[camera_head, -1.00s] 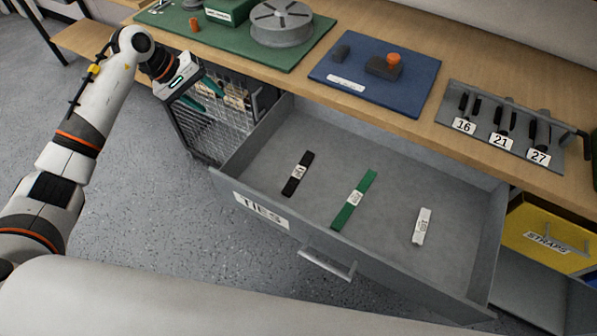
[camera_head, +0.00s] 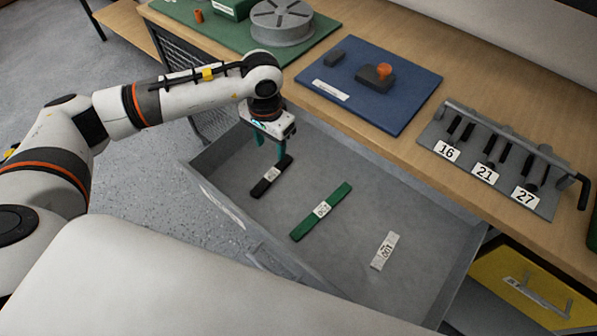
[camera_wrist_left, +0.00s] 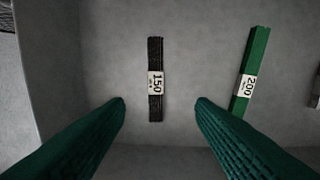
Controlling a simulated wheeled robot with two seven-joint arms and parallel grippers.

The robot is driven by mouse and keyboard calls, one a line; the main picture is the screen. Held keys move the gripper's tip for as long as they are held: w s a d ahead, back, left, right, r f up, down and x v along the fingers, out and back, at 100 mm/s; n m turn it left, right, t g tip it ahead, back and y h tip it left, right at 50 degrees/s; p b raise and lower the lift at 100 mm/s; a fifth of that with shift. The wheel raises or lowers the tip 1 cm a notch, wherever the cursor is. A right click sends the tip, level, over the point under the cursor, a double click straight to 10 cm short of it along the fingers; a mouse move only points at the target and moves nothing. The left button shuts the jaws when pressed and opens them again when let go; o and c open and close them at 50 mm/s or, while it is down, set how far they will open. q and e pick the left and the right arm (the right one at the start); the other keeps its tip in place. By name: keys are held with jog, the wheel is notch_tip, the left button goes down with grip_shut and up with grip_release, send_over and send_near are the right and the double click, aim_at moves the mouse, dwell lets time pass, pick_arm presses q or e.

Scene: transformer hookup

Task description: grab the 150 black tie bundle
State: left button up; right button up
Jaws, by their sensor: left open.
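The black tie bundle (camera_head: 272,176) lies flat in the open grey drawer, at its left end in the head view. In the left wrist view the black bundle (camera_wrist_left: 156,100) has a white label reading 150. My left gripper (camera_head: 269,150) is over the drawer, pointing down, just behind and above the black bundle. In the left wrist view its two green fingers (camera_wrist_left: 160,104) are spread apart with the bundle between them in the picture, and nothing is held. My right gripper is not in view.
A green bundle (camera_head: 321,211) labelled 200 and a white bundle (camera_head: 384,251) labelled 100 lie in the drawer (camera_head: 350,290). A blue mat (camera_head: 415,75) and a tool rack (camera_head: 545,208) are on the workbench above. A yellow drawer (camera_head: 515,285) is at lower right.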

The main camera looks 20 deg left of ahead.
pick_arm(q)
jog(key=b, duration=0.3)
send_over(272, 174)
jog(key=f, duration=0.6)
jog(key=shift+s+f, duration=0.2)
jog(key=shift+s, duration=0.05)
jog(key=shift+f, duration=0.3)
jog(key=shift+w+f, duration=0.1)
jog(key=shift+f, duration=0.45)
jog(key=f+b, duration=0.2)
jog(key=f, duration=0.2)
jog(key=shift+w, duration=0.2)
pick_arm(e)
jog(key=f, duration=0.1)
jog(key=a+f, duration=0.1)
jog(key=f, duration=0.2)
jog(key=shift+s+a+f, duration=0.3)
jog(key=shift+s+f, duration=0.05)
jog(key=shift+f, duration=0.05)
pick_arm(q)
jog(key=c, duration=0.8)
jog(key=shift+c, duration=1.4)
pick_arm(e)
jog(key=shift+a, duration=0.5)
